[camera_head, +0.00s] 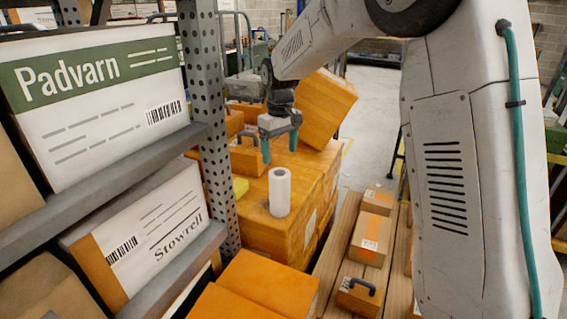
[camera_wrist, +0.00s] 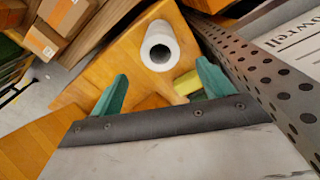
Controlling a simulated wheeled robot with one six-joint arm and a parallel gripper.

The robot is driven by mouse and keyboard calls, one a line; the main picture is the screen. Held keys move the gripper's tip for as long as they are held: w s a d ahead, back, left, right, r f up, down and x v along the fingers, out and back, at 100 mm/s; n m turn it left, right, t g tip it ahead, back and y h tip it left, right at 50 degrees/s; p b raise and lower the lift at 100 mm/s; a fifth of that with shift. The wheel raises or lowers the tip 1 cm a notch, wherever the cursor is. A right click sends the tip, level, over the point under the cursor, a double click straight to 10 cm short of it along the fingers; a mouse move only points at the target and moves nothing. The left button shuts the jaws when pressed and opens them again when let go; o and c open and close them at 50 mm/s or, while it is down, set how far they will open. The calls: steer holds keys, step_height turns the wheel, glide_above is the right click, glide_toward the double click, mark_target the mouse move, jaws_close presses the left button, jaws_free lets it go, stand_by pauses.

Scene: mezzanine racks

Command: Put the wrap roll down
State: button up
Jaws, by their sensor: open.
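The white wrap roll (camera_head: 280,192) stands upright on top of an orange box stack (camera_head: 262,232) in the head view. In the wrist view the roll (camera_wrist: 160,48) shows its hollow core and stands beyond the fingertips. My gripper (camera_head: 280,150) is open and empty, with its teal fingers pointing down above and slightly behind the roll. In the wrist view the two teal fingers of my gripper (camera_wrist: 160,85) are spread wide, with nothing between them, and the roll is apart from both.
A perforated grey rack post (camera_head: 213,125) stands close left of the stack. White boxes marked Padvarn (camera_head: 100,95) and Stowrell (camera_head: 150,225) sit on the rack shelves. A tilted orange box (camera_head: 322,105) is behind my gripper. Small cartons (camera_head: 371,238) lie on wooden planks at right.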

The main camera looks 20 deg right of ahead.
steer(key=s+d+r+m, duration=0.1)
steer(key=s+r, duration=0.4)
steer(key=s, duration=0.5)
steer(key=s+d+r+m, duration=0.1)
steer(key=s+r, duration=0.4)
steer(key=s, duration=0.5)
steer(key=s+f+m, duration=0.1)
steer(key=s, duration=0.9)
steer(key=s+d+f+m+t, duration=0.1)
steer(key=s+f, duration=0.1)
steer(key=s, duration=0.8)
steer(key=shift+f+m, duration=0.25)
steer(key=shift+m, duration=0.05)
steer(key=shift+o, duration=0.4)
steer(key=shift+d, duration=0.1)
